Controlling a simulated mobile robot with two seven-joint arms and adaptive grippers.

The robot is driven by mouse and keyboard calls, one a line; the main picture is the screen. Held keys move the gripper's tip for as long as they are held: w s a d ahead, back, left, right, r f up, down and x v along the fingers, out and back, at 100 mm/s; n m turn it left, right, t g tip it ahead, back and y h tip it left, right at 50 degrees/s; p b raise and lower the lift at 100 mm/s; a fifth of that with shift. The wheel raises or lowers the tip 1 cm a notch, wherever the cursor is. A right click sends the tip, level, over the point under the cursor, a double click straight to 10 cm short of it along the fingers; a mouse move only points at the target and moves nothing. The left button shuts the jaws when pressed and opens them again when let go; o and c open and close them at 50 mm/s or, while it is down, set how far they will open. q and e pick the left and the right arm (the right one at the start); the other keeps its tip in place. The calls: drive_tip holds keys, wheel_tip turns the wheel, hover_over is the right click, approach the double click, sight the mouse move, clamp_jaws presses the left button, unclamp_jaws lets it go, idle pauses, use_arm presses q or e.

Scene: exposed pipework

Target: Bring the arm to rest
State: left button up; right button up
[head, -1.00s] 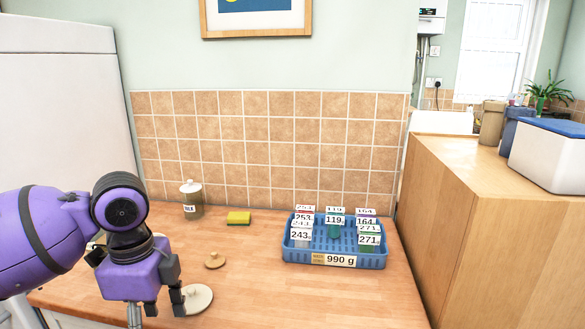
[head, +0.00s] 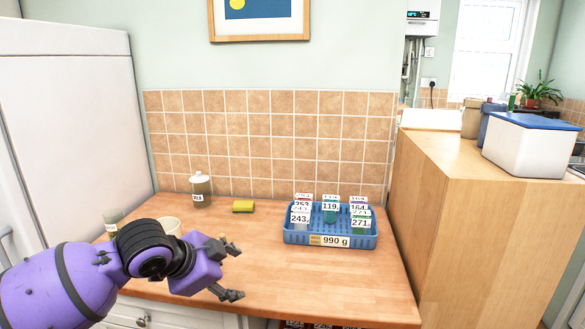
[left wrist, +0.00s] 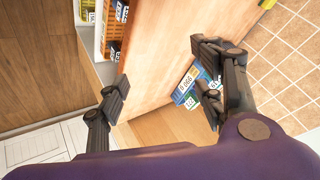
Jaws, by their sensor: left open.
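My left gripper (head: 234,270) is open and empty above the left part of the wooden counter (head: 270,265). Its purple arm comes in from the lower left of the head view. In the left wrist view its two dark fingers (left wrist: 160,100) stand wide apart with nothing between them but the counter edge and floor beyond. My right gripper is not in view.
A blue basket (head: 330,240) of labelled items, marked 990 g, stands on the counter's right. A yellow sponge (head: 243,207) and a lidded jar (head: 200,190) stand near the tiled wall. A glass (head: 113,222) and pale cup (head: 169,226) stand left, by my arm.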

use_arm(q)
drive_tip(key=s+d+f+n+t+h+p, duration=0.15)
drive_tip(key=s+f+n+t, duration=0.4)
drive_tip(key=f, duration=1.05)
drive_tip(key=s+a+f+n+g+y, duration=0.1)
drive_tip(key=s+a+f+n, duration=0.1)
drive_tip(key=s+f, duration=0.4)
drive_tip(key=s+a+f+n+g+y+p, duration=0.1)
drive_tip(key=s+f, duration=0.5)
drive_tip(key=s, duration=1.1)
drive_tip(key=s+a+f+n+g+y+p, duration=0.1)
drive_tip(key=s+a+f+n+g+y, duration=0.1)
drive_tip(key=s, duration=1)
wheel_tip(320, 180, down, 4)
drive_tip(key=a+n+y, duration=0.1)
drive_tip(key=a+n, duration=0.1)
drive_tip(key=n, duration=0.1)
drive_tip(key=shift+a, duration=0.15)
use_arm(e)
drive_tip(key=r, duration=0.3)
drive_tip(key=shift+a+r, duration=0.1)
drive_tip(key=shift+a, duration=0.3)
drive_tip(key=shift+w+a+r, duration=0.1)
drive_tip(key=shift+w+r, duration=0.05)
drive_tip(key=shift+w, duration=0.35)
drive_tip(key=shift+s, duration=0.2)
